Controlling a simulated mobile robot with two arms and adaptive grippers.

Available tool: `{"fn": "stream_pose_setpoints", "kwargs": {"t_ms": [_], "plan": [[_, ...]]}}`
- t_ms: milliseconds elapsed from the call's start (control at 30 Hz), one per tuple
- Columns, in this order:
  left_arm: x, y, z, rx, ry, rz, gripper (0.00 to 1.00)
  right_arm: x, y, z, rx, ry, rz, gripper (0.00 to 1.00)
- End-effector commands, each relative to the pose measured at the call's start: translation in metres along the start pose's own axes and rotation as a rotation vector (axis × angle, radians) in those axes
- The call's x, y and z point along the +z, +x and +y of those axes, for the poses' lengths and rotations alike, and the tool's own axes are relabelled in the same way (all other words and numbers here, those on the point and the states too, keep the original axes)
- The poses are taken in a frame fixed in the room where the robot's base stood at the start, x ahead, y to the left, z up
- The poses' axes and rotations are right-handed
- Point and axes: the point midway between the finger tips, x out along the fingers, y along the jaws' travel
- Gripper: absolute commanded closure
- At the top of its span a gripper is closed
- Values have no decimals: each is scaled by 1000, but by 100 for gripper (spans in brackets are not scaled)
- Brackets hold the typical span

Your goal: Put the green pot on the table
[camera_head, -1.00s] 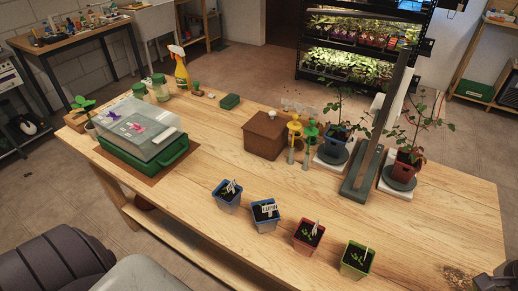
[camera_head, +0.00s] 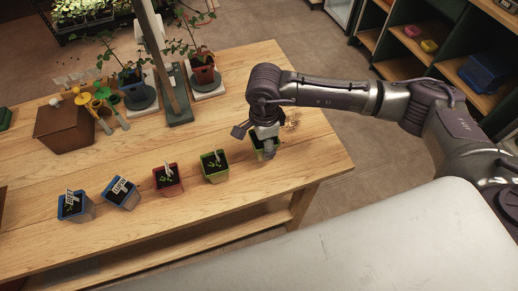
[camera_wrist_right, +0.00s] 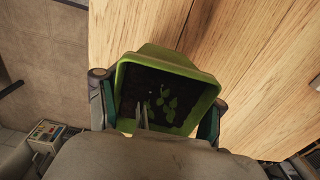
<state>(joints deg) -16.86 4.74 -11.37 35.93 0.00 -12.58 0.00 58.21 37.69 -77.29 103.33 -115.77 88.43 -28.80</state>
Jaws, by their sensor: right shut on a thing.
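My right gripper (camera_head: 266,149) is shut on a green pot (camera_head: 257,155) at the right end of the wooden table (camera_head: 310,150). In the right wrist view the gripper's fingers (camera_wrist_right: 160,92) stand on either side of this green pot (camera_wrist_right: 150,54), which holds dark soil, small seedlings and a label. It looks roughly upright; I cannot tell whether its base touches the table. A second green pot (camera_head: 216,176) with a label stands on the table just left of the gripper. My left gripper is not in view.
A red pot (camera_head: 168,188) and two blue pots, one (camera_head: 125,200) nearer it and one (camera_head: 78,214) farther left, continue the row. Potted plants stand behind near an upright post (camera_head: 160,55). A brown box (camera_head: 66,128) is at left. The table's front edge is close.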

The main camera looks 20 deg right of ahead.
Motion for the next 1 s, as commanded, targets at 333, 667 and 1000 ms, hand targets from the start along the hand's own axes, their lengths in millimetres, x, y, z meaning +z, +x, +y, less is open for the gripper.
{"fn": "stream_pose_setpoints", "kwargs": {"t_ms": [333, 667, 1000], "plan": [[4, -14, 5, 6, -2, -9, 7, 11, 32, -1, 3, 1, 0, 75], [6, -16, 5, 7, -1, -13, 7, 10, 47, -2, -1, 0, 0, 75], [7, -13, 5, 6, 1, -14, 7, 10, 49, -2, -1, 1, 0, 9]]}}
